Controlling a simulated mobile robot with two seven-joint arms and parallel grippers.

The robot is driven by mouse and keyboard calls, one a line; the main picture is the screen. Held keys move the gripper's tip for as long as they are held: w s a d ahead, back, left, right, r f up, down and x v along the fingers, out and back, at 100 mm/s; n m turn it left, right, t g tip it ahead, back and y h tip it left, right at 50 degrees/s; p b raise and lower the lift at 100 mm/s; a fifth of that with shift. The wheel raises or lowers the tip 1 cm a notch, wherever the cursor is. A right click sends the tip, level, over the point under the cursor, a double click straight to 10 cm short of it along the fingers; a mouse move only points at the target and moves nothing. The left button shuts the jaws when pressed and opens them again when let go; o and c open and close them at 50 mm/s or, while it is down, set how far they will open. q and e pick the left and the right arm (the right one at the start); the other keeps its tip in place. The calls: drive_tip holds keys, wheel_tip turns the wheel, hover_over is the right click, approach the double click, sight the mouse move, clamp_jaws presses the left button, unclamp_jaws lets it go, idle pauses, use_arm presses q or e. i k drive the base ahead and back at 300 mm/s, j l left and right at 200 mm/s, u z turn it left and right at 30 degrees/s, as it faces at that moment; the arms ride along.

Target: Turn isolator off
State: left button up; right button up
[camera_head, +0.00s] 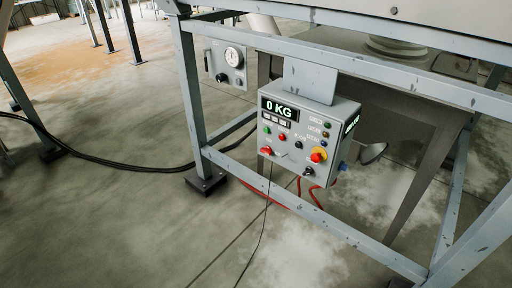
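A grey control box (305,127) hangs on the blue-grey steel frame near the middle of the head view. Its display (280,109) reads 0 KG. A red knob or switch (267,151) sits at the box's lower left; its setting is too small to tell. A red button on a yellow ring (318,155) is at the right of the front face. A black knob (308,171) is at the bottom. None of these carries a readable isolator label. Neither of my grippers is in view.
A smaller panel with a round gauge (233,58) hangs behind, to the left. The frame's post (190,95) and lower rail (310,222) stand around the box. Black cables (100,160) lie on the floor. Open concrete floor (90,220) is at the left front.

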sight(267, 150)
drive_tip(key=i+j, duration=0.2)
drive_tip(key=j, duration=0.15)
drive_tip(key=i+j+z, duration=0.1)
drive_tip(key=j, duration=0.25)
drive_tip(key=i+j, duration=0.3)
drive_tip(key=i+j+z, duration=0.1)
drive_tip(key=j, duration=0.3)
drive_tip(key=i+j, duration=0.3)
